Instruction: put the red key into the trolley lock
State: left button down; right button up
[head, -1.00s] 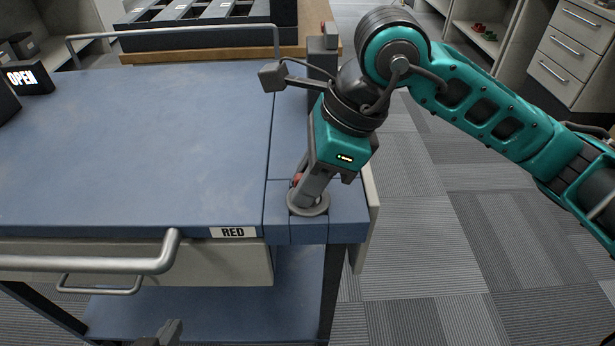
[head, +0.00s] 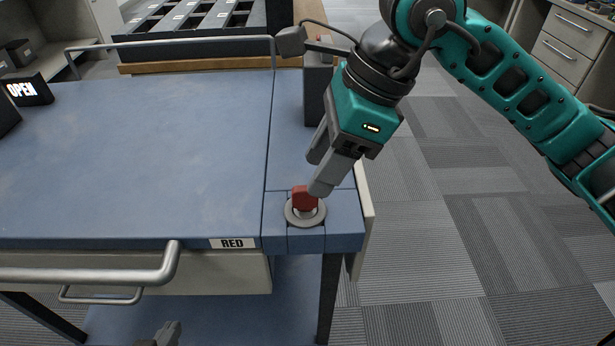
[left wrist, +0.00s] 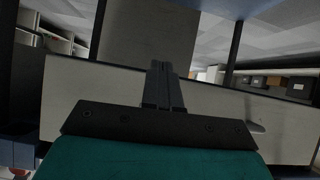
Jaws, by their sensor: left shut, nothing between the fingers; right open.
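The red key (head: 305,198) stands upright in the round grey trolley lock (head: 291,213) at the front right corner of the blue trolley top (head: 150,160). My right gripper (head: 318,176) is open, just above and to the right of the key, with its fingers apart and nothing held. One fingertip is close to the key's top; I cannot tell whether it touches. My left gripper (head: 166,335) shows only at the bottom edge of the head view. In the left wrist view its fingers (left wrist: 163,85) are shut together and empty.
A RED label (head: 233,243) is on the trolley's front edge, beside a metal handle (head: 100,275). A dark post (head: 316,95) stands behind the lock. An OPEN sign (head: 28,91) is at the left. The blue top is mostly clear, with open carpet to the right.

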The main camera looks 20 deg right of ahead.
jog(key=p+v, duration=0.1)
jog(key=v, duration=0.5)
jog(key=shift+d+r, duration=0.2)
jog(key=shift+r, duration=0.2)
jog(key=shift+s, duration=0.15)
